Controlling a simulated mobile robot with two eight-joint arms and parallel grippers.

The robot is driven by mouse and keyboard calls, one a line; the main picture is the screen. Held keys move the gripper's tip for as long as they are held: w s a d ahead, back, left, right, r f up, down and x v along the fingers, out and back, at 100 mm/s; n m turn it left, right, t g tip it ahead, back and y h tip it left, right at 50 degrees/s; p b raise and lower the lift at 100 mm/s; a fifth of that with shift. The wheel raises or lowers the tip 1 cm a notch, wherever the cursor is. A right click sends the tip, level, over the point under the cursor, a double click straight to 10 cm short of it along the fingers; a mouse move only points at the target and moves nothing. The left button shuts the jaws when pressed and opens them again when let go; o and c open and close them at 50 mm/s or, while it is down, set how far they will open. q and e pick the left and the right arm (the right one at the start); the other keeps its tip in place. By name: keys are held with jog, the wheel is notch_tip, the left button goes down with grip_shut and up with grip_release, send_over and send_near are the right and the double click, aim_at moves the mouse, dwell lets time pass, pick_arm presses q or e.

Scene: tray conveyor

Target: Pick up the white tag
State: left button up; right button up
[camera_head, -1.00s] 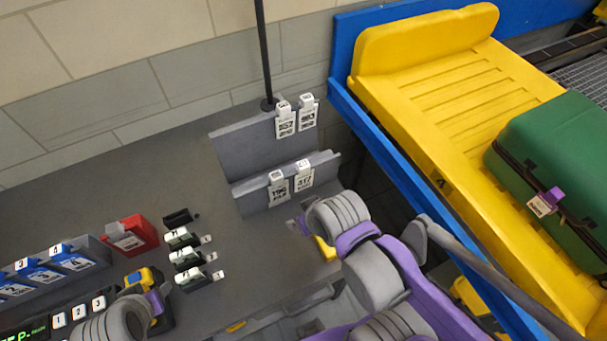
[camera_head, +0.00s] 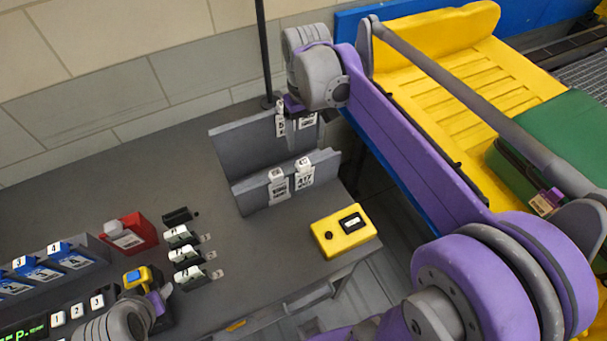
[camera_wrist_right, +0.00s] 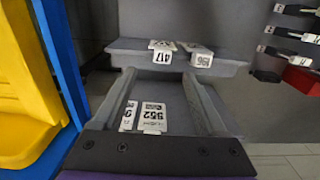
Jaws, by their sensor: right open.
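Two white tags hang on the rear panel of the grey rack, a left one (camera_head: 281,126) and a right one (camera_head: 307,119). They also show in the right wrist view, one marked 552 (camera_wrist_right: 153,117) and a narrower-looking one (camera_wrist_right: 129,115). Two more hang on the front panel, a left one (camera_head: 278,187) and one marked 417 (camera_head: 304,177). My right gripper (camera_head: 291,106) is at the rear tags and partly covers them; in the wrist view its open fingers (camera_wrist_right: 160,76) stand either side of them. Contact cannot be told. My left gripper (camera_head: 157,301) is beside a yellow-and-blue handheld device (camera_head: 138,278).
A yellow box with a button (camera_head: 343,232) lies at the table's right edge. Black-and-white clips (camera_head: 186,255) and a red holder (camera_head: 130,236) stand left of the rack. A dark pole rises behind it. The yellow tray (camera_head: 465,75) with a green suitcase (camera_head: 562,135) is right.

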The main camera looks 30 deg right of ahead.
aim_at(303, 162)
jog(key=f, duration=0.8)
jog(key=shift+a+f, duration=0.2)
jog(key=shift+f, duration=0.05)
grip_shut()
